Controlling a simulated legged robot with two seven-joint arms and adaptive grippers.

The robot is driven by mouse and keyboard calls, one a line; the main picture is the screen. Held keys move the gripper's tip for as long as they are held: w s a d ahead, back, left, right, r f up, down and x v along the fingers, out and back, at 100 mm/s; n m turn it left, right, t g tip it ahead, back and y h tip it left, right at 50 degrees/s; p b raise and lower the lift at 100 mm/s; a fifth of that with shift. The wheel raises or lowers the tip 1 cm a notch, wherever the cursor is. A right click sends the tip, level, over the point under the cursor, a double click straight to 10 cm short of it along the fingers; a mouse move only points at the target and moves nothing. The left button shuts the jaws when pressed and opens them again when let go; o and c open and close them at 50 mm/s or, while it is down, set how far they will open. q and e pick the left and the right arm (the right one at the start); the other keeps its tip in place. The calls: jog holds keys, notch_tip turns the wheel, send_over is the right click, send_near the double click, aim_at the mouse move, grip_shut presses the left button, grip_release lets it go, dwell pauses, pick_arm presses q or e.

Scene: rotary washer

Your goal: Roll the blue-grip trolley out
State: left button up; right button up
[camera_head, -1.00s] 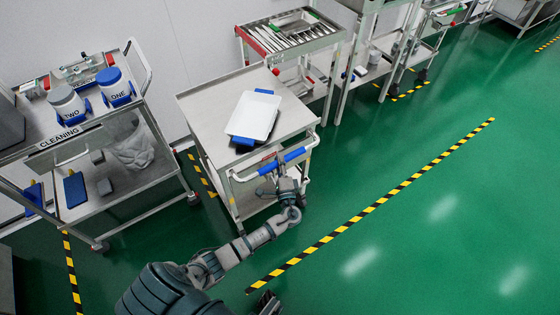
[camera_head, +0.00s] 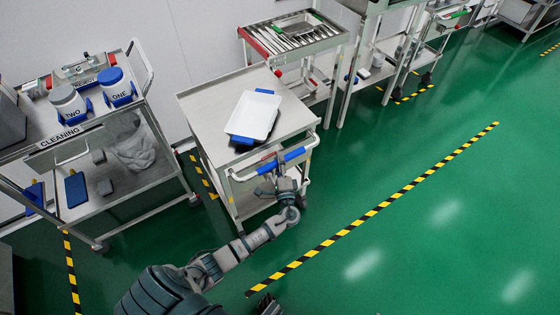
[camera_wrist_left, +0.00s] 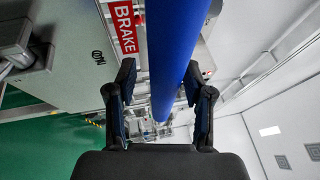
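The blue-grip trolley (camera_head: 222,99) is a grey metal cart standing by the wall, with a white tray with blue handles (camera_head: 252,117) on its top. Its blue grip (camera_head: 293,156) is on the front push bar and also shows in the left wrist view (camera_wrist_left: 178,45). My left gripper (camera_head: 276,178) is at this bar. In the left wrist view its fingers (camera_wrist_left: 158,78) are spread, one on each side of the blue grip. The left finger looks apart from the grip; contact on the right is unclear. A dark part at the bottom edge may be my right gripper (camera_head: 268,304).
A cleaning cart (camera_head: 150,186) with bottles stands to the left. A cart with a red edge (camera_head: 290,48) and racks stand behind, to the right. A red BRAKE label (camera_wrist_left: 125,25) is beside the grip. Green floor (camera_head: 440,220) is clear in front, crossed by striped tape (camera_head: 375,209).

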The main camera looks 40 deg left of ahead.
pick_arm(q)
jog(key=shift+r, duration=0.1)
jog(key=v, duration=1.2)
